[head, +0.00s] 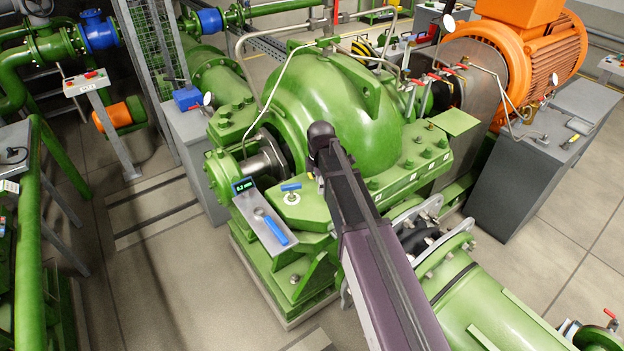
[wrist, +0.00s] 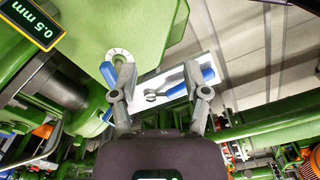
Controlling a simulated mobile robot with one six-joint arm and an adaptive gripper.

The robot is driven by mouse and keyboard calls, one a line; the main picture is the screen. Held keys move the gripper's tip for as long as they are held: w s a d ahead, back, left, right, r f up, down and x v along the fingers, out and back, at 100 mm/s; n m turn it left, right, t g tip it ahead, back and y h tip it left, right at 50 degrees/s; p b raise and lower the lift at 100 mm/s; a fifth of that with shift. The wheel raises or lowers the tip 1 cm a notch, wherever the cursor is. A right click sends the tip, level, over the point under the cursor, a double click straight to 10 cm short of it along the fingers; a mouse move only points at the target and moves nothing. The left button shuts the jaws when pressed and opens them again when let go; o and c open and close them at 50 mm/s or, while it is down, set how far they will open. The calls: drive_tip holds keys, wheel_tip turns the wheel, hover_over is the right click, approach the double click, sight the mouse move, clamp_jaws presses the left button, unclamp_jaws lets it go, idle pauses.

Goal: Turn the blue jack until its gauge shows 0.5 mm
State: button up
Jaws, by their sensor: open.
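The blue jack (head: 291,187) is a small blue cross-handle above a white dial ring on the green pump's bearing foot. In the wrist view the blue handle (wrist: 108,74) shows beside the white dial ring (wrist: 121,55), partly behind the left finger. The gauge (wrist: 30,22) reads 0.5 mm in green digits; in the head view the gauge (head: 244,186) is too small to read surely. My gripper (wrist: 158,82) is open, its fingers spread, with nothing visibly held. The jack handle is by the left fingertip; I cannot tell if they touch. My arm hides the gripper in the head view.
A grey tray (head: 249,222) beside the jack holds a blue-handled spanner (head: 275,230), which lies beyond my fingers in the wrist view. The green pump casing (head: 340,100) rises behind, with pipes close around. Open floor (head: 165,290) lies to the left.

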drive_tip(key=s+d+f+m+b, duration=0.4)
drive_tip(key=s+d+m, duration=0.1)
drive_tip(key=s+m, duration=0.2)
drive_tip(key=s+d+f+m+b, duration=0.4)
drive_tip(key=s+d+f+m, duration=0.1)
drive_tip(key=s+d+m, duration=0.1)
drive_tip(key=shift+s+m+b, duration=0.35)
drive_tip(key=shift+s+m, duration=0.4)
drive_tip(key=shift+m, duration=0.55)
drive_tip(key=shift+d, duration=0.1)
wheel_tip(320, 180, up, 15)
drive_tip(key=n+p, duration=1.5)
drive_tip(key=n, duration=0.2)
hover_over(291, 185)
drive_tip(key=shift+f, duration=0.1)
drive_tip(key=shift+f, duration=0.15)
wheel_tip(291, 185, down, 14)
drive_tip(key=b, duration=1.4)
drive_tip(key=shift+r, duration=0.25)
